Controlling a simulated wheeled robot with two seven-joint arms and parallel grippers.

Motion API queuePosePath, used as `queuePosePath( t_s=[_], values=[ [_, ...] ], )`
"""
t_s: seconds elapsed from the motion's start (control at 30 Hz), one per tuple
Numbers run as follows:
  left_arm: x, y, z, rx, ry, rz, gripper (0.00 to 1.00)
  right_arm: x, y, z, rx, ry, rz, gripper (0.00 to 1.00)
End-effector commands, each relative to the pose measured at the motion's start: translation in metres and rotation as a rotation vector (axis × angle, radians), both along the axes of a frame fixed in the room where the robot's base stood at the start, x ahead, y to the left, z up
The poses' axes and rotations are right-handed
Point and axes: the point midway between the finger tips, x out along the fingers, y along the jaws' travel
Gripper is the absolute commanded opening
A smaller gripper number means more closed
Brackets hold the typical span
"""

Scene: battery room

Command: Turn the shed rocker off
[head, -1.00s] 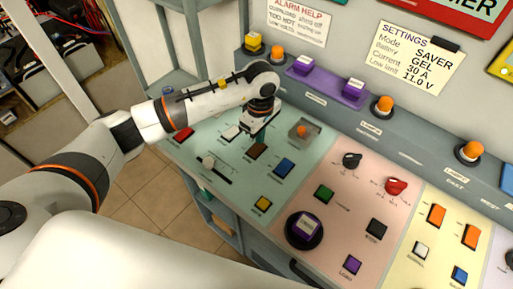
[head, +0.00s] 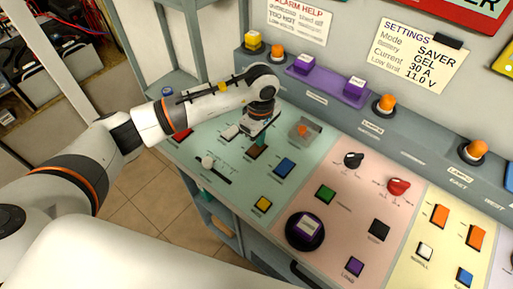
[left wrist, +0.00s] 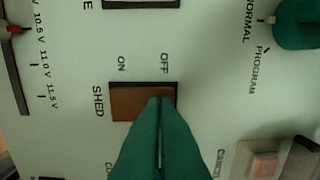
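The shed rocker is a brown switch (left wrist: 138,101) in a dark frame, labelled SHED, with ON at its left end and OFF at its right end in the left wrist view. In the head view the rocker (head: 256,153) sits on the pale green panel, partly hidden by my left gripper (head: 260,138). In the left wrist view the green fingers of this gripper (left wrist: 161,100) are together, with nothing seen between them. Their tips are over the OFF end of the rocker; I cannot tell whether they touch it. My right gripper is not in view.
A cancel button (head: 303,131) under a clear cover is right of the gripper. In the wrist view a green knob (left wrist: 298,24) is by NORMAL and PROGRAM. The upright wall behind bears notes.

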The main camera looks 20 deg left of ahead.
Motion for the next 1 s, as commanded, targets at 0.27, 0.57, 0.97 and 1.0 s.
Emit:
queuePosePath(
  t_s=[0.27, 0.57, 0.97, 1.0],
  values=[
    [0.0, 0.0, 0.004, 0.001, 0.001, 0.0, 0.0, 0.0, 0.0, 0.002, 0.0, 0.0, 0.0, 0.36],
    [0.0, 0.001, 0.027, 0.001, 0.001, 0.001, 0.0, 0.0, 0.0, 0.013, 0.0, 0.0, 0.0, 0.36],
    [0.0, 0.0, 0.06, 0.001, 0.0, -0.001, 0.0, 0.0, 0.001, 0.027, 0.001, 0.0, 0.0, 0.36],
    [0.0, 0.0, 0.063, 0.001, 0.0, -0.001, 0.0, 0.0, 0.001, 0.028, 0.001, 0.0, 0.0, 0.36]
  ],
)
